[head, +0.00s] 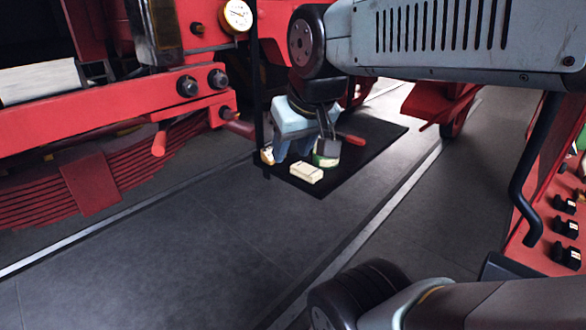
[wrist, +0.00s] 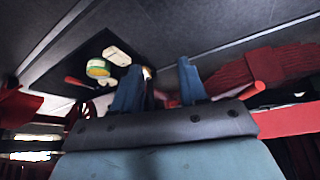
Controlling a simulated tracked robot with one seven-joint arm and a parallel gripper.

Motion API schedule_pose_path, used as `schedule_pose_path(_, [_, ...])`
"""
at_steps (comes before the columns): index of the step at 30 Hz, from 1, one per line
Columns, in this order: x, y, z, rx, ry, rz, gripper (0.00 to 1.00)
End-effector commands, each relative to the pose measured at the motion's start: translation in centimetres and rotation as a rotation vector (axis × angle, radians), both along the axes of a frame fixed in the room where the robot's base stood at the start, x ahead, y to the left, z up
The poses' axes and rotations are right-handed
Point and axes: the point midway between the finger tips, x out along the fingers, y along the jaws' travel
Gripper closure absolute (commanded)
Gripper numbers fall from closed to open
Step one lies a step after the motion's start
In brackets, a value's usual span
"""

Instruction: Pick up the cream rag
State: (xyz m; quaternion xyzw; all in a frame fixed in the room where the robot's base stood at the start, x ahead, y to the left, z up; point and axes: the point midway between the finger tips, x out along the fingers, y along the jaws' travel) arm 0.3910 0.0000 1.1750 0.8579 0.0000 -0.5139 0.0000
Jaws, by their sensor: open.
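A cream, block-shaped item (head: 306,173), which looks like the folded rag, lies near the front corner of a black mat (head: 378,137) on the floor. In the wrist view the cream item (wrist: 117,56) lies at upper left, outside the jaws. My gripper (head: 292,150) points down over the mat, just behind and left of the cream item and apart from it. In the wrist view my gripper (wrist: 158,78) has its two blue fingers spread. A small cream and orange item (head: 267,155) shows at the mat's left edge, partly hidden by a dark post.
A tin with a green and yellow band (head: 325,160) stands beside the cream item. A red-handled tool (head: 350,139) lies behind it. A red locomotive frame (head: 110,110) with a gauge (head: 236,16) stands at left. Grey floor (head: 190,255) in front is clear.

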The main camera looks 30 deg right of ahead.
Motion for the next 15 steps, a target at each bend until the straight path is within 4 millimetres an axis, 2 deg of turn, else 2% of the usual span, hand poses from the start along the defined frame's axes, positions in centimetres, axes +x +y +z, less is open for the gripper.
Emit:
schedule_pose_path(2, [0.0, 0.0, 0.0, 0.0, 0.0, 0.0, 0.57])
schedule_pose_path(8, [0.8, -0.2, 0.0, -0.005, 0.012, 0.01, 0.38])
schedule_pose_path(11, [2.4, -0.9, -0.1, -0.015, 0.032, 0.035, 0.29])
schedule_pose_path(15, [5.6, -2.3, -0.7, -0.03, 0.067, 0.083, 0.15])
